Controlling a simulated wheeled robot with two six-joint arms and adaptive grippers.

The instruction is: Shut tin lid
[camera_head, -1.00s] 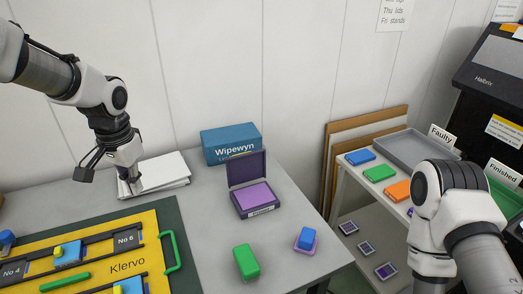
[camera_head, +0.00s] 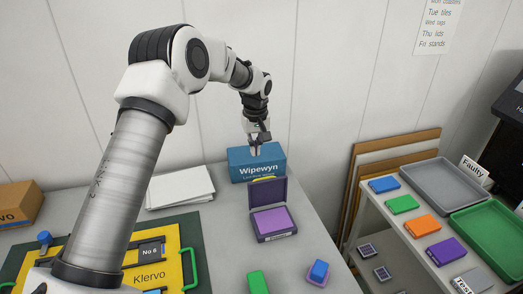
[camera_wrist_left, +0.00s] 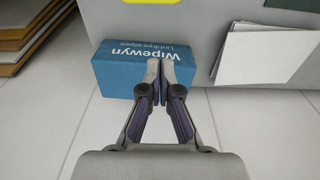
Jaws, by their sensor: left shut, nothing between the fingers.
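The purple tin (camera_head: 272,236) stands on the grey table with its lid (camera_head: 267,193) open, tilted up at the back. A lilac pad (camera_head: 272,220) shows inside the tin. My left gripper (camera_head: 259,152) is behind the raised lid, at the blue Wipewyn box (camera_head: 236,165). In the left wrist view, the gripper (camera_wrist_left: 166,62) has its fingertips together and empty, overlapping the box (camera_wrist_left: 115,70); I cannot tell whether they touch it. A yellow patch at that view's top edge may be on the lid's back. My right gripper is out of view.
White papers (camera_head: 180,188) lie left of the box. A green block (camera_head: 257,282) and a blue block (camera_head: 319,270) are in front of the tin. The yellow Klervo board (camera_head: 150,255) lies front left. Shelves with trays (camera_head: 445,183) stand at right.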

